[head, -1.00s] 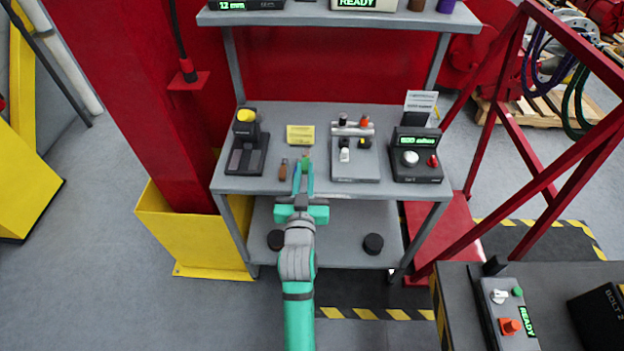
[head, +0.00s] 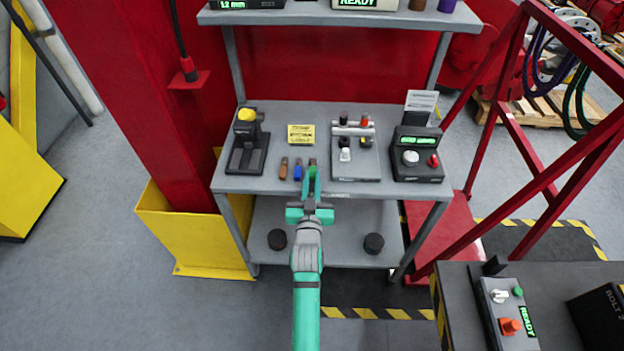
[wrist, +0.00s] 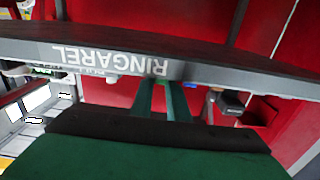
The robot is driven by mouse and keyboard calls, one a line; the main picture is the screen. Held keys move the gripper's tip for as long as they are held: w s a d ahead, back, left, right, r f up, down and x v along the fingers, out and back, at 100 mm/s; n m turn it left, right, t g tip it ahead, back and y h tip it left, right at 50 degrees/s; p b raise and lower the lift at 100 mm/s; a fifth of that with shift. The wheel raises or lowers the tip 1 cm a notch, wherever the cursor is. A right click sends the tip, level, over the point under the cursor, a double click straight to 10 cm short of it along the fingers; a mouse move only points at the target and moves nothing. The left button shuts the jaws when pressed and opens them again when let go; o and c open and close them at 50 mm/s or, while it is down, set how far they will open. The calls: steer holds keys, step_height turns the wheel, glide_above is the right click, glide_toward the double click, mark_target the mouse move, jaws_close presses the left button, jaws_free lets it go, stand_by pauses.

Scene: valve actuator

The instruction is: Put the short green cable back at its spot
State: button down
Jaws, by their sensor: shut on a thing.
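My gripper (head: 312,174) is at the front edge of the grey bench, its fingers pointing away from me over the top. It is shut on the short green cable (wrist: 162,84), of which only a small green bit shows between the fingertips in the wrist view. The fingers hide most of it, and I cannot tell whether it touches the bench top. Just left of the fingers, a blue piece (head: 298,169) and an orange-brown piece (head: 283,168) lie side by side. The blue piece also shows in the wrist view (wrist: 188,88).
A yellow label (head: 301,134) lies behind the pieces. A black stand with a yellow top (head: 247,141) is at left. A grey fixture plate (head: 355,170) is close on the right, with a black display box (head: 416,162) beyond it. The bench's front edge (head: 262,189) is under my gripper.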

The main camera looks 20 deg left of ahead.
steer(key=shift+f, duration=0.1)
steer(key=c, duration=1.7)
jaws_free()
steer(key=s+d+m+h, duration=0.1)
steer(key=s+d, duration=0.5)
steer(key=s, duration=0.9)
steer(key=s+d+m+g+h, duration=0.1)
steer(key=s+d, duration=0.6)
steer(key=s, duration=0.8)
steer(key=s+d+f+m+g+h, duration=0.1)
steer(key=s+d+h, duration=0.2)
steer(key=s, duration=1.2)
steer(key=shift+s+d, duration=0.1)
steer(key=shift+d, duration=1.75)
